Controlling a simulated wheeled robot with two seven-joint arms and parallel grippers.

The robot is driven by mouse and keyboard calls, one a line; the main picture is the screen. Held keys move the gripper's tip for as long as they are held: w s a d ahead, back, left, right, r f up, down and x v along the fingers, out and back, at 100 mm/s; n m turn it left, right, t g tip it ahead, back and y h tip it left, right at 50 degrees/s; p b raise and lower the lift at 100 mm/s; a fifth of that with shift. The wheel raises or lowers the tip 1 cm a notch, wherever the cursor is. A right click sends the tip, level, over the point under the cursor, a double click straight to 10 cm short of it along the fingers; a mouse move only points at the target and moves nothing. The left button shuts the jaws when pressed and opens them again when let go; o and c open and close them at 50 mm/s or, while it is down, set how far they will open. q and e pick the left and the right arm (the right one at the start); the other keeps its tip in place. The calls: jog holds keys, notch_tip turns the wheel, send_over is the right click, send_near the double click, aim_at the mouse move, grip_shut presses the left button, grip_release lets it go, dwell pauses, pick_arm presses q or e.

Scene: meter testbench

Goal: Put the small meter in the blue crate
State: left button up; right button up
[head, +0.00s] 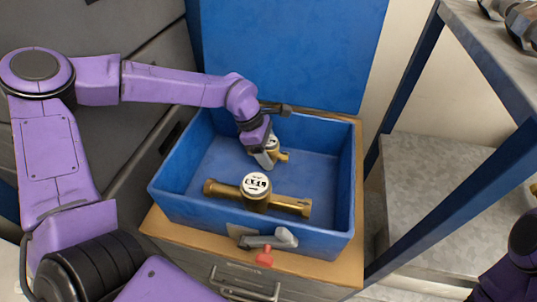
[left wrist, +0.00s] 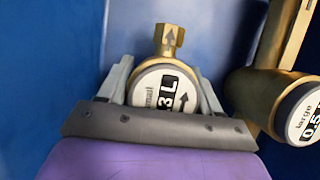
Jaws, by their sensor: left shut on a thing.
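The small meter, brass with a white round dial, shows in the left wrist view (left wrist: 160,85) between the two grey fingers of my left gripper (left wrist: 162,88). In the head view the small meter (head: 283,156) is partly hidden by my left gripper (head: 266,158), which is shut on it inside the walls of the blue crate (head: 352,185). I cannot tell whether the meter touches the crate floor. My right gripper is not in view; only part of my right arm shows at the lower right edge.
A larger brass meter (head: 257,200) lies in the crate's front part, just beside the small one; it also shows in the left wrist view (left wrist: 265,95). The crate stands on a wooden-topped cabinet (head: 180,237). A metal shelf rack (head: 440,180) stands at the right.

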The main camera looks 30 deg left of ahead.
pick_arm(q)
jog(key=shift+f, duration=1.05)
jog(key=o, duration=1.4)
jog(key=shift+s+f, duration=0.1)
jog(key=shift+f, duration=0.05)
jog(key=v, duration=1.2)
jog(key=shift+b, duration=0.35)
